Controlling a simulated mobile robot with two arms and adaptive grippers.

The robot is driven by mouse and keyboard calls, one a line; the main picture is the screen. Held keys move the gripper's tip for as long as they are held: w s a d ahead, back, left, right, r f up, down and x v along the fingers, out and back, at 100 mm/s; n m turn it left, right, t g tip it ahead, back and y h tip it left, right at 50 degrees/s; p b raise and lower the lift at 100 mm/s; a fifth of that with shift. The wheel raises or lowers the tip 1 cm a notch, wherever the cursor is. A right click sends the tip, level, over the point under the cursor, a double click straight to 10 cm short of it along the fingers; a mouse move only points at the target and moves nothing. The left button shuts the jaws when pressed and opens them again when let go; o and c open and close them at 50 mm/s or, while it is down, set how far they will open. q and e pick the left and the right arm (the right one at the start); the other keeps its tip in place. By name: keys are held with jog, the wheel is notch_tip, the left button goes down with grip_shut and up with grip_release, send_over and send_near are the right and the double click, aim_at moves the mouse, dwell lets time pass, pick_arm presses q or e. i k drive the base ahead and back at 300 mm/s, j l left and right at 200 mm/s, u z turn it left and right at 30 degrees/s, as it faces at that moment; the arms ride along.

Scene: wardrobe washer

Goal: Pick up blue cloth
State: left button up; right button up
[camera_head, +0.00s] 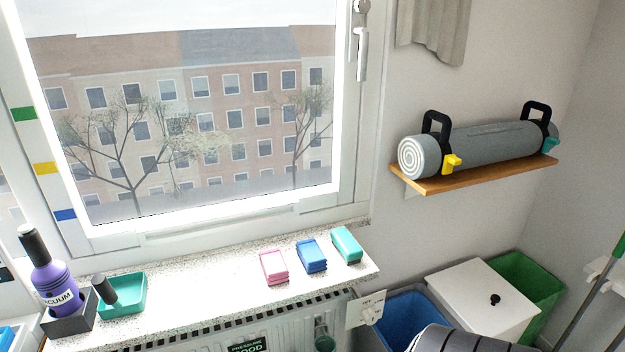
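A folded blue cloth (311,256) lies on the speckled white windowsill (200,290), near its right end. It sits between a folded pink cloth (273,267) on its left and a folded teal cloth (347,244) on its right, with small gaps between them. Nothing covers the blue cloth. Neither of my grippers shows in the head view, so nothing is seen holding or touching the cloth.
A purple bottle (55,275) in a dark holder and a teal tray (125,297) stand on the sill's left. Below right are a blue bin (412,318), a white-lidded bin (480,300) and a green bin (533,285). A wooden shelf (485,176) holds a grey roll (480,143).

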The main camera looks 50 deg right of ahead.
aim_at(312, 259)
jog(key=k+z, duration=0.15)
jog(key=z, duration=1.45)
